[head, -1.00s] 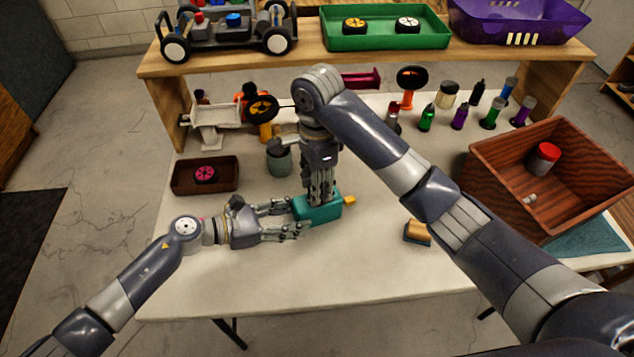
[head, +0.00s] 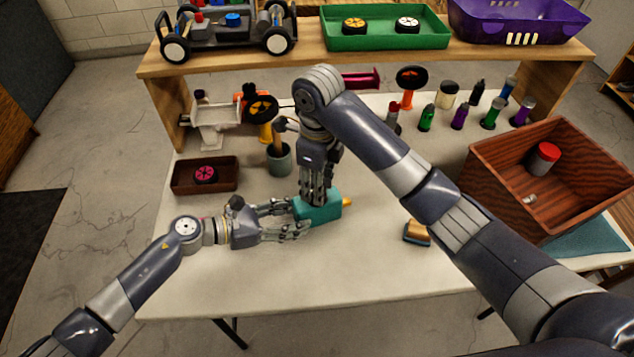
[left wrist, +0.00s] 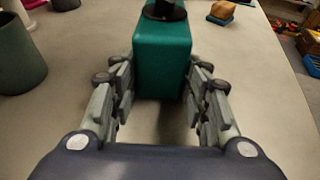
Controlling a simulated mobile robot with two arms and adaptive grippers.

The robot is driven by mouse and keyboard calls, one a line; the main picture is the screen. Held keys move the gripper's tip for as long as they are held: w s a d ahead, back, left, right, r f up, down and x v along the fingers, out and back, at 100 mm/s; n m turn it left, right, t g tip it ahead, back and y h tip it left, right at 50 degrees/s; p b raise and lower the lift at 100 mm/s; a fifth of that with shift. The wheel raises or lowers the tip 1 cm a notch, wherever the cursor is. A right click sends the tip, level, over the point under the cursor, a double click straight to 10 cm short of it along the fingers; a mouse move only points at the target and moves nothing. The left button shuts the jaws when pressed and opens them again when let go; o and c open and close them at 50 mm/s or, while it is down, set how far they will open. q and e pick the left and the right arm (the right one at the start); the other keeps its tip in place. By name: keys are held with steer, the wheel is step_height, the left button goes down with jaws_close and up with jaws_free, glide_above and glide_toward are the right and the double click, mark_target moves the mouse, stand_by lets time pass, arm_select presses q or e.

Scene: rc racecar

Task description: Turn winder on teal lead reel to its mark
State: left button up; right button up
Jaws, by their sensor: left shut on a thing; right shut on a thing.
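The teal lead reel (head: 327,211) sits on the white table, with a small yellow-orange part (head: 347,202) at its right end. My left gripper (head: 291,218) is shut on the reel from its left side. In the left wrist view the teal body (left wrist: 162,65) stands between the two fingers. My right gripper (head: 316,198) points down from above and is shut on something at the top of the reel. A dark round piece (left wrist: 164,12) shows on top in the left wrist view, most likely the winder. Its mark is not visible.
A grey-green cup (head: 279,160) with a handled tool stands behind the reel. A brown tray (head: 177,187) lies at left, a wooden-sided bin (head: 500,195) at right. A small tan-and-blue block (head: 417,232) lies right of the reel. The front table area is clear.

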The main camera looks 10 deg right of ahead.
steer(key=shift+d+m, duration=0.15)
steer(key=shift+m, duration=0.15)
steer(key=o, duration=1.1)
